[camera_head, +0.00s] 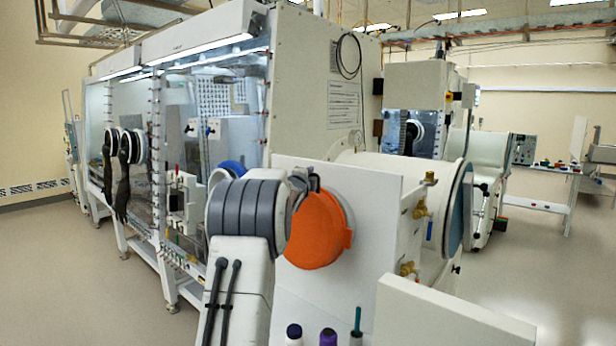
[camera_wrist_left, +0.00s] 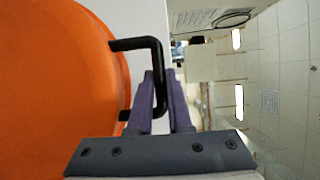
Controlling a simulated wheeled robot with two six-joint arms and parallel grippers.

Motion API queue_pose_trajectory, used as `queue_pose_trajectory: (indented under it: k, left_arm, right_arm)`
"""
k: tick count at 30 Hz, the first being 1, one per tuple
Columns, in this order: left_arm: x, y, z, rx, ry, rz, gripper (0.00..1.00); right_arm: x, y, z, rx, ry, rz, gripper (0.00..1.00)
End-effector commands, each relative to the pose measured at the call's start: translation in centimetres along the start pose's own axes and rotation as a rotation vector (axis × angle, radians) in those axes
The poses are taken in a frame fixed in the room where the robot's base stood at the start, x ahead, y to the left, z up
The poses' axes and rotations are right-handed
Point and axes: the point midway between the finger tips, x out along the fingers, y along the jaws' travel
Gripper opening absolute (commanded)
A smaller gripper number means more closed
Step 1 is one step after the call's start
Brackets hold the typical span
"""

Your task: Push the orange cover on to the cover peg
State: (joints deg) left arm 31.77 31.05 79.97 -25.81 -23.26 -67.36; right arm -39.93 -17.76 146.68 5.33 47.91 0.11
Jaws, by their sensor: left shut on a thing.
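The orange cover (camera_head: 318,235) is a round disc held upright in front of a white panel (camera_head: 385,190). It fills the left side of the left wrist view (camera_wrist_left: 60,85), with a black bent handle (camera_wrist_left: 150,44) on its face. My left gripper (camera_head: 302,182) is shut on this handle, its purple fingers (camera_wrist_left: 163,90) on either side of it. My left arm hides the cover's left part in the head view. I cannot tell whether the cover touches the panel. The cover peg is not visible. My right gripper is not in view.
Several capped bottles, one with a purple cap (camera_head: 328,337), stand low in front of the panel. A round chamber with brass valves (camera_head: 420,208) is to the right. A long glovebox (camera_head: 190,100) stands left and behind. Open floor (camera_head: 555,270) lies at right.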

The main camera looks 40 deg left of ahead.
Motion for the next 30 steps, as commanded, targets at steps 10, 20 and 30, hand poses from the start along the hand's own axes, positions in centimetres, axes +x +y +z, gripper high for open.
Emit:
queue_pose_trajectory:
  k: [10, 20, 30]
  left_arm:
    - [0.58, -0.20, -0.31, 0.001, 0.001, -0.006, 0.00]
    - [0.90, -0.16, -0.48, 0.001, 0.001, -0.005, 0.00]
    - [0.96, -0.17, -0.51, 0.001, 0.001, -0.006, 0.00]
  right_arm:
    - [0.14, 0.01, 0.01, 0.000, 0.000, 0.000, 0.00]
    - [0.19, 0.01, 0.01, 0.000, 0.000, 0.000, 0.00]
    - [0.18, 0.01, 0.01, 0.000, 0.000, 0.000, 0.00]
